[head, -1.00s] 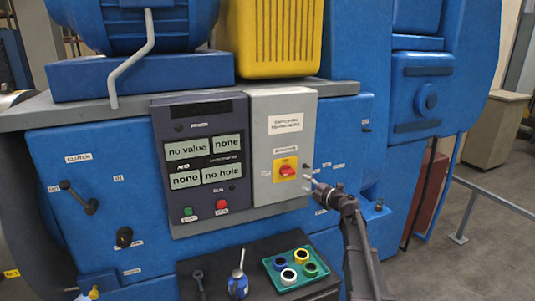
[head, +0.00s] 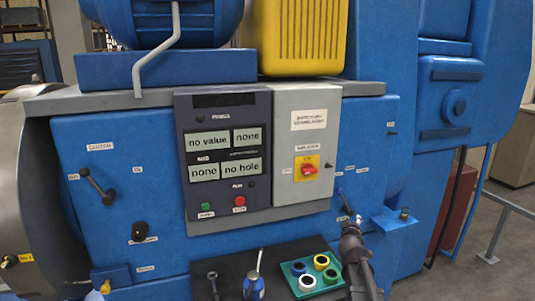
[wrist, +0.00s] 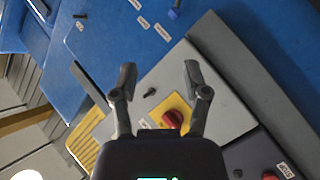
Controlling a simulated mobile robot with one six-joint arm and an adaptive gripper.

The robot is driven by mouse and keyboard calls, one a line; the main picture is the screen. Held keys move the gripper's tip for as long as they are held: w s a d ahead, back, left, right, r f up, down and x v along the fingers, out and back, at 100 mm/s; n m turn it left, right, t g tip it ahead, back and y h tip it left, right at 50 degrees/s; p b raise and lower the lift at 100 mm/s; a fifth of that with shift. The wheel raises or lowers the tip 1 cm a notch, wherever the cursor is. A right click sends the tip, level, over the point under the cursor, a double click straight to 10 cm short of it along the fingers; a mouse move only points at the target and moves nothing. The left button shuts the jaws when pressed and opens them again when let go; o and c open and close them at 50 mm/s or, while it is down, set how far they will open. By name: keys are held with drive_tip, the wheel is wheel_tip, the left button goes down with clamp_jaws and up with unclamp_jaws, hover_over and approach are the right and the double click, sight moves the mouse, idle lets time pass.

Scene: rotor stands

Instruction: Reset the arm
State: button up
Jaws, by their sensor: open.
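My gripper (head: 347,206) is open and empty in the head view, low and to the right of the grey switch box. In the wrist view its two fingers (wrist: 160,72) stand apart with nothing between them. The red rotary switch (head: 309,169) sits on a yellow plate on the grey box (head: 297,205). The switch also shows in the wrist view (wrist: 172,119), close by the right finger's base in the picture. I cannot tell how far it is from the gripper; no contact shows. My arm runs down out of the head view.
The blue machine (head: 90,240) fills the front. Its dark display panel (head: 222,105) has green and red buttons. A small blue ledge (head: 395,219) juts out right of my gripper.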

drive_tip(key=s+a+f+m+g+y+b, duration=0.2)
drive_tip(key=s+a+f+g+b, duration=0.2)
drive_tip(key=s+f, duration=0.8)
drive_tip(key=s+a+f+m+g+y+b, duration=0.3)
drive_tip(key=s+a+f+g, duration=0.6)
drive_tip(key=s, duration=0.7)
wheel_tip(320, 180, down, 3)
drive_tip(key=shift+s+a+f+m+g+b, duration=0.15)
drive_tip(key=shift+s+m+g+b, duration=0.2)
drive_tip(key=shift+g+b, duration=0.5)
